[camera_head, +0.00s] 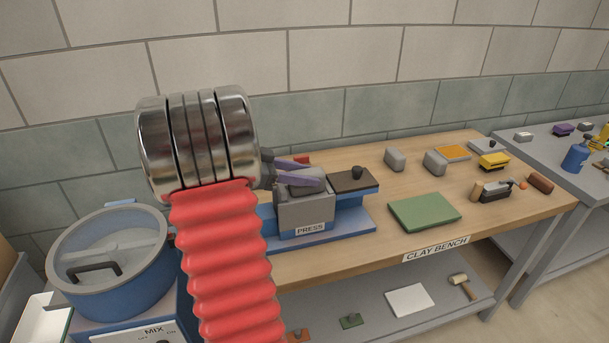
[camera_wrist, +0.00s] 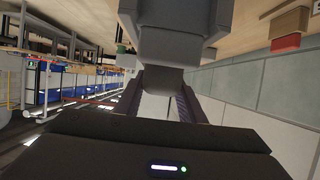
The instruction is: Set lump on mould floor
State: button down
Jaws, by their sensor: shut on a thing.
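My gripper (camera_head: 312,174), with purple fingers, is at the press mould and shut on a grey clay lump (camera_wrist: 163,80). In the wrist view the lump sits between the two fingers, close against the grey mould (camera_wrist: 172,38). In the head view the grey mould box (camera_head: 306,214) stands on the blue press (camera_head: 350,220), and the fingertips are over its top. The mould floor is hidden, and I cannot tell whether the lump touches it.
Two more grey lumps (camera_head: 395,159) lie at the back of the clay bench (camera_head: 375,255). A green mat (camera_head: 425,211) lies right of the press. A blue mixer pot (camera_head: 108,250) stands at the left. Tools and a yellow block (camera_head: 494,161) are at the right.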

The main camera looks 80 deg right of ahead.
jog(key=c, duration=1.2)
grip_release()
jog(key=shift+f, duration=0.1)
jog(key=shift+o, duration=0.2)
jog(key=shift+w+r, duration=0.15)
jog(key=shift+r, duration=0.05)
jog(key=v, duration=1.1)
jog(key=shift+w+a, duration=0.15)
jog(key=shift+w, duration=0.15)
jog(key=shift+r, duration=0.15)
